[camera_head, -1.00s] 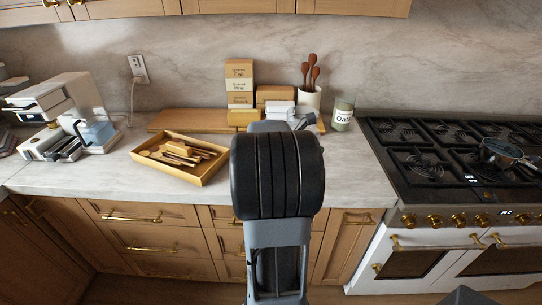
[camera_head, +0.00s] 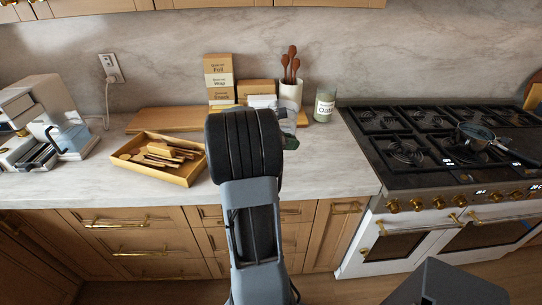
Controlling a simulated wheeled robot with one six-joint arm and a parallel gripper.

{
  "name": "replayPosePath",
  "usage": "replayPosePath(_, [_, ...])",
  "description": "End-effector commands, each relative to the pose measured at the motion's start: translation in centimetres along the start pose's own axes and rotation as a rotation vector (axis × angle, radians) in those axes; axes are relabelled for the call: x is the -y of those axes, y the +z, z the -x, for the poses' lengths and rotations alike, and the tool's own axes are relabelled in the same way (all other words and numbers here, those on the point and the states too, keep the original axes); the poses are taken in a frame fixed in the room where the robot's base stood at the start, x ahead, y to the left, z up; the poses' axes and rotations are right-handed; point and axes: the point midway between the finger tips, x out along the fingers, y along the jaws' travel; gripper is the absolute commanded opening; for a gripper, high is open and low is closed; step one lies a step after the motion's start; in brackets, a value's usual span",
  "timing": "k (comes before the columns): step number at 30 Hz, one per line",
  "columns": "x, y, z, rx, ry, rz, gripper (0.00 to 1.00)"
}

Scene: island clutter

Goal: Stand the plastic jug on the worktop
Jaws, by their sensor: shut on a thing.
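My gripper (camera_head: 290,143) is mostly hidden behind the thick black joint of my own arm; only small dark parts show at the joint's right edge, over the worktop. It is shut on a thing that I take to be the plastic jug. A pale greyish patch (camera_head: 288,125) beside the gripper may be part of the jug, but its shape, its tilt and whether it touches the worktop cannot be told. The worktop (camera_head: 335,165) is pale marble, with bare surface to the right of the arm.
A wooden tray (camera_head: 190,174) of utensils lies left of my arm. Behind are a wooden board (camera_head: 165,121), labelled boxes (camera_head: 219,80), a white crock (camera_head: 290,94) of spoons and an oats jar (camera_head: 325,105). A coffee machine (camera_head: 40,115) stands left; the stove (camera_head: 425,180) with a pan (camera_head: 477,132) is right.

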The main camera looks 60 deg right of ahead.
Motion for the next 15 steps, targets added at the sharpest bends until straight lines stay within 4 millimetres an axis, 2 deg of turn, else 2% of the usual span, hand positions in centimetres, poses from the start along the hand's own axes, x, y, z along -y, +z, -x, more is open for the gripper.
replayPosePath(1, [-1.1, -0.7, 0.7, -0.001, 0.003, 0.005, 0.00])
replayPosePath(3, [-2.1, -2.0, 1.2, 0.000, 0.001, 0.004, 0.00])
replayPosePath(9, [-3.9, -5.2, 1.4, 0.000, 0.002, 0.002, 0.00])
replayPosePath(15, [-4.6, -6.5, 1.5, 0.000, 0.002, -0.001, 0.00])
